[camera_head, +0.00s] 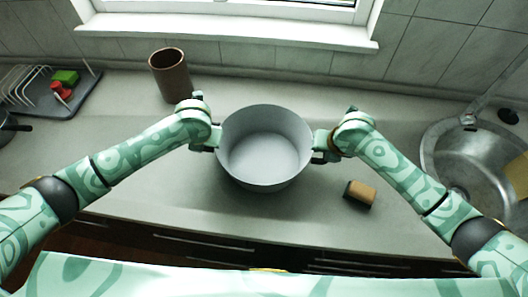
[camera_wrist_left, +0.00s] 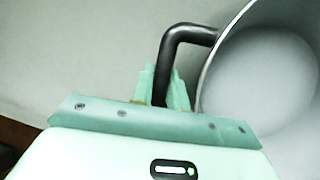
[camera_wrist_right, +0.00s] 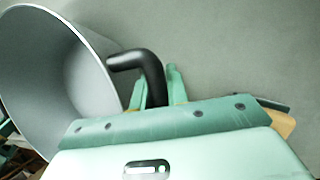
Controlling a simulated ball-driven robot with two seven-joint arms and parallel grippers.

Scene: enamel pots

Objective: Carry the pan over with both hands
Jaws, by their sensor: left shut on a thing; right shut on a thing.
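The pan (camera_head: 265,150) is a wide, deep grey pot with an empty inside, in the middle of the head view. My left gripper (camera_head: 213,138) is at its left side, shut on a dark bent handle (camera_wrist_left: 178,45) that shows in the left wrist view. My right gripper (camera_head: 321,141) is at its right side, shut on the opposite dark handle (camera_wrist_right: 140,62) seen in the right wrist view. The pan looks level. I cannot tell whether its base touches the counter, as the underside is hidden.
A brown cylinder (camera_head: 170,77) stands behind my left gripper. A sponge (camera_head: 360,193) lies on the counter (camera_head: 310,215) at the front right. A metal sink (camera_head: 455,150) is at the far right. A dark drying tray (camera_head: 62,100) with a rack is at the far left.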

